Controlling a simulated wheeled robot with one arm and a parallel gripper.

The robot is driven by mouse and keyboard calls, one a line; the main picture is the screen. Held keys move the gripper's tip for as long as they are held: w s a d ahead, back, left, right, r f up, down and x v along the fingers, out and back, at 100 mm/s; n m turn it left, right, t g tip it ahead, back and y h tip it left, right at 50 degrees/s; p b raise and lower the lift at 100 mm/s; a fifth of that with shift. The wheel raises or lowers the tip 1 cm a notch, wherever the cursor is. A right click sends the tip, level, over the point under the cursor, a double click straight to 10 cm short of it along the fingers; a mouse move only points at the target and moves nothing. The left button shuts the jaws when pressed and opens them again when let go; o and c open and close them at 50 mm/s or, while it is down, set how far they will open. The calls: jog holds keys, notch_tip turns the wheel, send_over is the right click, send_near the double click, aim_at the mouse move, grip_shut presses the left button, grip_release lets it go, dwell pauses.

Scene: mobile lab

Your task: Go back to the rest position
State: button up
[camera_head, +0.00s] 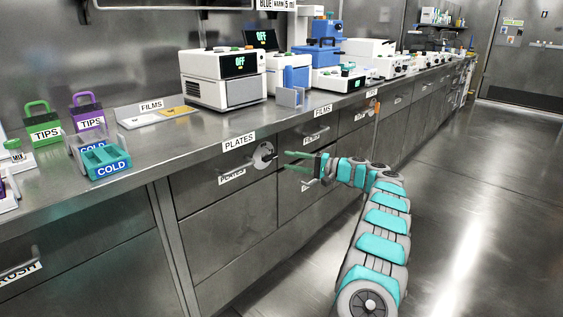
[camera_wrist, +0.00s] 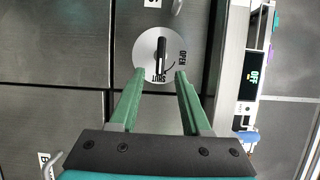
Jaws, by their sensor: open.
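My gripper (camera_head: 301,162) is at the end of my outstretched teal and grey arm, in front of the drawer fronts below the bench. Its two green fingers are apart and nothing is between them. In the wrist view my gripper (camera_wrist: 158,75) points at a round white dial (camera_wrist: 146,58) marked OPEN and SHUT, with a dark handle across it. The fingertips lie just below and beside the dial in that picture; I cannot tell whether they touch it. The dial also shows in the head view (camera_head: 264,155), left of the fingers.
The steel bench (camera_head: 150,150) runs along the left, holding a teal COLD rack (camera_head: 103,160), green and purple TIPS boxes (camera_head: 43,128) and white instruments (camera_head: 222,80). Drawer handles stick out from the fronts near my gripper. The floor (camera_head: 480,200) to the right is clear.

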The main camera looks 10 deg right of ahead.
jog(key=shift+v, duration=0.85)
jog(key=s+a+r+n+g, duration=0.1)
jog(key=s+a+r+g, duration=0.2)
jog(key=s+a, duration=0.35)
jog(key=s+a+r+n+g, duration=0.1)
jog(key=s+a+r+g, duration=0.2)
jog(key=a, duration=0.6)
jog(key=s+a+f+n+g+h, duration=0.15)
jog(key=s+a, duration=0.25)
jog(key=s, duration=0.6)
jog(key=s+a+n+g+h, duration=0.1)
jog(key=s+a+g+h, duration=0.2)
jog(key=s, duration=0.7)
jog(key=s+d+f+n+h, duration=0.1)
jog(key=s+f+h, duration=0.1)
jog(key=s, duration=0.6)
jog(key=s+d+f+h, duration=0.1)
jog(key=s+f+h, duration=0.1)
jog(key=s, duration=0.7)
jog(key=s+d+f+h, duration=0.3)
jog(key=s+d, duration=0.3)
jog(key=s, duration=0.3)
jog(key=s+d+f+n+h, duration=0.1)
jog(key=s+d+f+h, duration=0.2)
jog(key=s+d, duration=0.3)
jog(key=s+g, duration=0.1)
jog(key=s, duration=0.2)
jog(key=shift+s+d+f+h, duration=0.2)
jog(key=shift+s+d+h, duration=0.05)
jog(key=shift+s+h, duration=0.15)
